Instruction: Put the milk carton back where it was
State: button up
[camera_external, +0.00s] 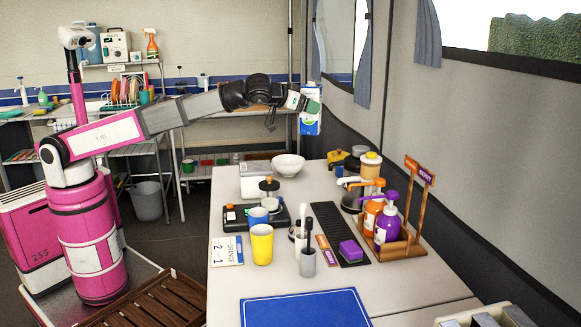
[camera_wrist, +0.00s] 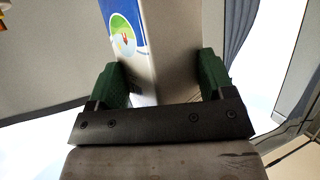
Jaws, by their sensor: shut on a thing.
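The milk carton (camera_external: 310,122) is blue and white with a green patch. It hangs upright in the air beyond the far end of the table, near the curtained window. My gripper (camera_external: 303,103) is shut on its upper part. In the wrist view the milk carton (camera_wrist: 150,45) stands between the two green fingers of my gripper (camera_wrist: 163,80), with a round logo on its blue side. The carton's far end is cut off by the top of that view.
Below the carton, the table (camera_external: 228,284) holds a white bowl (camera_external: 288,165), a yellow cup (camera_external: 262,244), a blue mat (camera_external: 304,308) and a wooden rack (camera_external: 405,243) with bottles. Metal shelves (camera_external: 240,128) stand behind. The table's front left is fairly clear.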

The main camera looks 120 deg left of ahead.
jog(key=shift+s+a, duration=0.2)
jog(key=shift+a, duration=0.25)
jog(key=shift+s+a+f+g, duration=0.1)
jog(key=shift+s+a+g, duration=0.1)
jog(key=shift+g, duration=0.1)
notch_tip(320, 180, down, 22)
jog(key=shift+w+f, duration=0.1)
jog(key=shift+f, duration=0.05)
dwell(0.5)
jog(key=o, duration=1)
jog(key=shift+f, duration=0.1)
jog(key=v, duration=1.2)
jog(key=shift+d, duration=0.1)
